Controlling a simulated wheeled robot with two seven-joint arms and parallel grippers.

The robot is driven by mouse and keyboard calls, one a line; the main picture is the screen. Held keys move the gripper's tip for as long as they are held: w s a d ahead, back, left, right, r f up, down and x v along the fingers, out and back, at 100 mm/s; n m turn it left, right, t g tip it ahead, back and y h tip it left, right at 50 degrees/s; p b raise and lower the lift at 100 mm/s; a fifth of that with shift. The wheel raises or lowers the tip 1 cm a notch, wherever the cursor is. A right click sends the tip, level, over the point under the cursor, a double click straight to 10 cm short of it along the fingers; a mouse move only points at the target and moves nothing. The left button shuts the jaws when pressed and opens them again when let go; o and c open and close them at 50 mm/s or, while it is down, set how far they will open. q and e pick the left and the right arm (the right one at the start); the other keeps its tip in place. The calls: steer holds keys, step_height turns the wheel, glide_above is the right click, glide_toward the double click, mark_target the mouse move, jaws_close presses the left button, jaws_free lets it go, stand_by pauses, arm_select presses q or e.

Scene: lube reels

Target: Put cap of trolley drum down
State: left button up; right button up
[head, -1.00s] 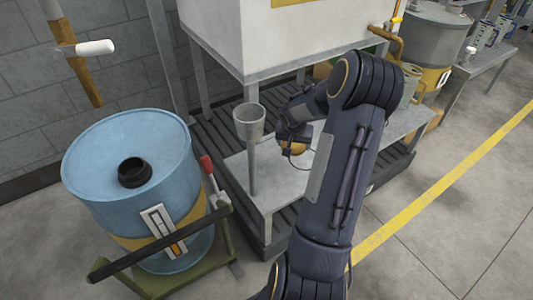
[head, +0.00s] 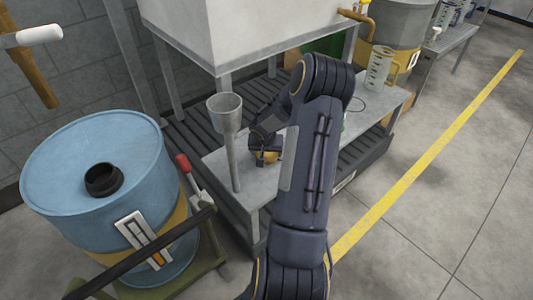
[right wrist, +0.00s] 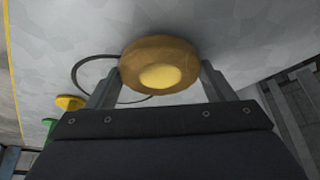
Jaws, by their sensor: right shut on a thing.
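My right gripper (head: 264,152) is over the grey metal shelf (head: 216,160). It is shut on a round orange-yellow cap (head: 268,158). In the right wrist view the cap (right wrist: 160,66) sits between the two fingers, with the grey shelf surface behind it. I cannot tell whether the cap touches the shelf. The blue trolley drum (head: 70,155) with a yellow band stands at the left, with an open black-rimmed opening (head: 103,180) on top. My left gripper is not in view.
A grey funnel-shaped vessel (head: 226,112) stands close left of my right gripper. A white tank (head: 220,35) rises behind the shelf. A clear measuring jug (head: 378,68) stands on the shelf's far right. A red-handled item (head: 184,164) is beside the drum.

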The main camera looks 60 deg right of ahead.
steer(key=shift+f, duration=0.1)
steer(key=o, duration=1)
steer(key=shift+r, duration=0.3)
steer(key=shift+p+v, duration=1.9)
steer(key=shift+v, duration=4)
steer(key=shift+a, duration=0.1)
